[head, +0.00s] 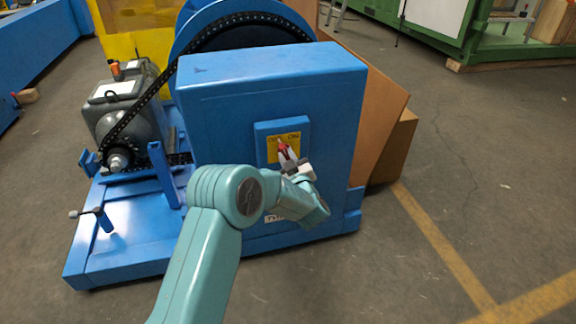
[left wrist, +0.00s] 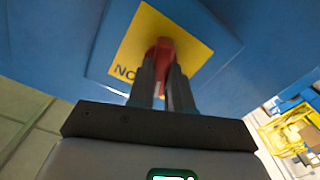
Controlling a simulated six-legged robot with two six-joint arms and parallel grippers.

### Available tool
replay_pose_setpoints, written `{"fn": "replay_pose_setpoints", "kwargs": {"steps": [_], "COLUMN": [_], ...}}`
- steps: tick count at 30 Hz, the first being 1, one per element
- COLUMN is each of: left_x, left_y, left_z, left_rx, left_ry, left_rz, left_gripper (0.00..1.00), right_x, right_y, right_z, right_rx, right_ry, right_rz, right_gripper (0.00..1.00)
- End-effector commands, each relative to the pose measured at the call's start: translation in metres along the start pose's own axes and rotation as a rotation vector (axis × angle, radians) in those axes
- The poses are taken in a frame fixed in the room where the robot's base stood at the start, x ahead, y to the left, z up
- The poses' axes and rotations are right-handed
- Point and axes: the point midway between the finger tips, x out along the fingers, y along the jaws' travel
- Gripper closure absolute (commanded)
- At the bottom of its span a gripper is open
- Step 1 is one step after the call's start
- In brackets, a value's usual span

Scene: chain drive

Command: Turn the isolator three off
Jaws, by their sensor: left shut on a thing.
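The isolator is a red handle (head: 283,148) on a yellow plate (head: 291,139), set in a blue box on the front of the blue machine housing. My left gripper (head: 288,157) reaches it from the front and is shut on the red handle. In the left wrist view the red handle (left wrist: 164,50) shows between the two dark fingers (left wrist: 163,78), with the yellow plate (left wrist: 140,40) behind it. Part of the lettering on the plate is covered, so I cannot read the switch position. My right gripper is in neither view.
The blue housing (head: 270,70) stands on a blue base (head: 120,255). Left of it are a grey motor (head: 125,108) and a black chain (head: 140,105) running up to a large wheel. Brown boards (head: 390,140) lean behind the housing.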

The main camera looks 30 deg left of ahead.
Motion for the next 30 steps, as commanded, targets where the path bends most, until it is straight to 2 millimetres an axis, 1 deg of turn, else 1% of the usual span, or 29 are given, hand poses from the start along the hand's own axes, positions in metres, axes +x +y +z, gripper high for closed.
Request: {"fn": "replay_pose_setpoints", "kwargs": {"steps": [1,3,9,15,22,30], "left_x": [0.0,0.0,-0.001,-0.001,0.0,-0.001], "left_y": [-0.002,-0.002,-0.002,-0.002,-0.002,-0.001], "left_z": [0.005,0.005,0.004,0.003,0.002,0.001], "left_rx": [-0.04,-0.099,-0.244,-0.343,-0.402,-0.417], "left_ry": [0.001,0.0,-0.001,-0.001,-0.002,-0.003], "left_rz": [0.0,0.0,0.0,0.0,-0.001,-0.002], "left_gripper": [1.0,1.0,1.0,1.0,1.0,1.0], "right_x": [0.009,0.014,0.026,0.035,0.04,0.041], "right_y": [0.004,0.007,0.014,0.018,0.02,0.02], "right_z": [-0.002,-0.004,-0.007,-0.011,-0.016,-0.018], "right_rx": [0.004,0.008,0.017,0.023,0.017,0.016], "right_ry": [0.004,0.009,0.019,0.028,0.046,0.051], "right_rz": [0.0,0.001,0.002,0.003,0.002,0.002], "right_gripper": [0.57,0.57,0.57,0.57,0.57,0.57]}}
